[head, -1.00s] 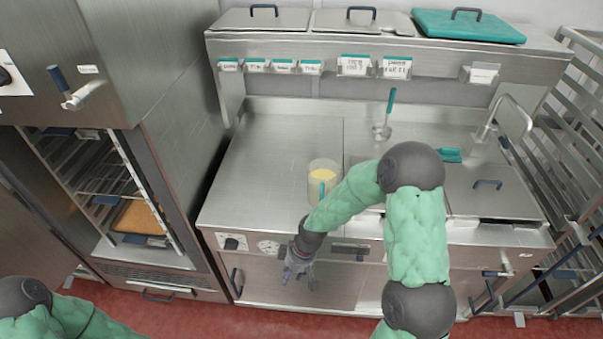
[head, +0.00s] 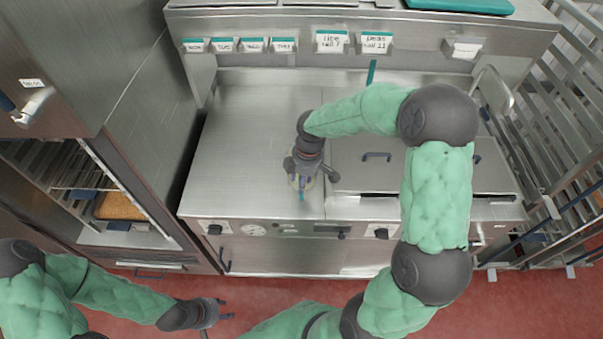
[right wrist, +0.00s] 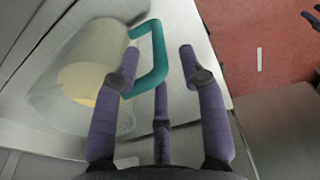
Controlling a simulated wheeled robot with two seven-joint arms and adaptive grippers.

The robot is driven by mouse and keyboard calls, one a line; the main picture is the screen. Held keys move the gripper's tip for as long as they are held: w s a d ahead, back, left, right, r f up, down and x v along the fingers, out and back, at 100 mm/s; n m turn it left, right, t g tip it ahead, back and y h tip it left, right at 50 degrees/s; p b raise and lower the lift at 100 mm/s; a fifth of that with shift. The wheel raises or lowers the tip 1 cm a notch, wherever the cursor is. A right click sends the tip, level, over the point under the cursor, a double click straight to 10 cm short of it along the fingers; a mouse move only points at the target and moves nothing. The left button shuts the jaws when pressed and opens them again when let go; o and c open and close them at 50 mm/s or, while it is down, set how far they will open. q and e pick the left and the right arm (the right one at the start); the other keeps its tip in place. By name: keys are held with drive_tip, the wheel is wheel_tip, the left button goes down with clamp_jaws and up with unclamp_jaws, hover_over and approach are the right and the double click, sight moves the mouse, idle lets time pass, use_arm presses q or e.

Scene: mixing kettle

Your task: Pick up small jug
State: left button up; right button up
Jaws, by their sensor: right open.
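The small jug (right wrist: 92,85) is clear, with pale yellow contents and a teal handle (right wrist: 152,60). In the right wrist view it leans across the left side of the picture. In the head view my right gripper (head: 305,180) covers most of it from above, and its teal handle (head: 301,196) shows near the counter's front edge. In the right wrist view the right gripper (right wrist: 158,70) is open, with fingers on both sides of the handle. Whether they touch it I cannot tell. My left gripper (head: 222,314) is empty, fingers spread, low over the floor.
The steel counter (head: 245,130) is bare left of the jug. Lidded kettle covers (head: 376,172) lie to the right, partly behind my right arm. A rack (head: 560,130) stands at the right, and an open cabinet (head: 110,190) stands at the left.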

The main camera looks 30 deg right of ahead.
sight(300, 197)
drive_tip(key=shift+w+a+f+b, duration=0.15)
drive_tip(key=shift+f+b, duration=0.3)
drive_tip(key=shift+f, duration=2.25)
clamp_jaws()
drive_tip(key=shift+r, duration=0.15)
